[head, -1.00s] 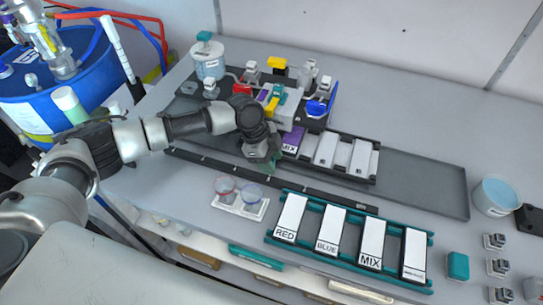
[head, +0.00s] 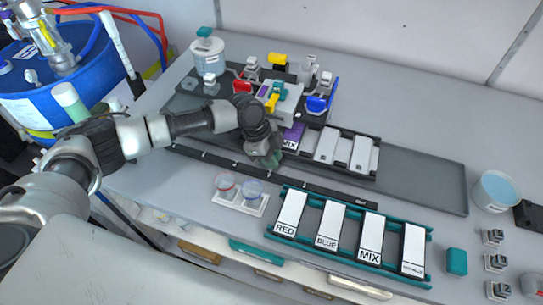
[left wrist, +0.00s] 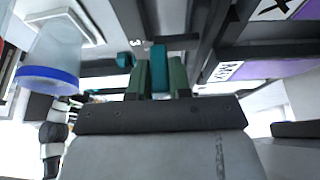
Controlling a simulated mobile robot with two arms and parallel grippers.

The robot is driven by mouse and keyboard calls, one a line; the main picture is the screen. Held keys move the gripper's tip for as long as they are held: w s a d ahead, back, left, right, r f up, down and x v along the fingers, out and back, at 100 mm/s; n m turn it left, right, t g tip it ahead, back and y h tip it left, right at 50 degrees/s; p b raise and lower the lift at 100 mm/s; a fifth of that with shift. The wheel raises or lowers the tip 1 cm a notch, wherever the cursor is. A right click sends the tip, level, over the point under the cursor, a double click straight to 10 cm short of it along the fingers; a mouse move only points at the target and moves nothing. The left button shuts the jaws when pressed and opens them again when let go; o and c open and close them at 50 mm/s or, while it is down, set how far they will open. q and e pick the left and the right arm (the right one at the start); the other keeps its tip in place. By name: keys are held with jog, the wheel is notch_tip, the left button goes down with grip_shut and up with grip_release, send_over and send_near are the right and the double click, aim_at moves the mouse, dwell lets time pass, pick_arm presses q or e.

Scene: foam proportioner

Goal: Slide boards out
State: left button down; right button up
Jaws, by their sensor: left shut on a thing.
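A black rack (head: 376,161) holds a purple board labelled MIX (head: 293,136) at its left end and several white boards (head: 343,150) to its right. A teal rack (head: 428,258) in front holds several white boards, among them RED (head: 291,213), BLUE (head: 329,226) and MIX (head: 370,238). My left gripper (head: 271,160) is low at the left end of the black rack, beside the purple board. In the left wrist view its green fingers are shut on a narrow teal piece (left wrist: 159,68). What that piece belongs to is hidden. A purple part (left wrist: 275,66) shows at the right there.
Two clear cups (head: 238,190) stand on a white holder in front of the gripper. A dark rail (head: 325,192) runs between the racks. Several pumps and a white jar (head: 208,62) stand behind. A grey tray (head: 425,180) at the right is bare.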

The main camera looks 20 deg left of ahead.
pick_arm(q)
jog(key=d, duration=1.2)
jog(key=shift+s+d, duration=0.2)
jog(key=shift+s, duration=0.1)
jog(key=d+b, duration=0.2)
jog(key=d, duration=0.9)
jog(key=shift+s+d, duration=0.15)
jog(key=shift+d, duration=0.7)
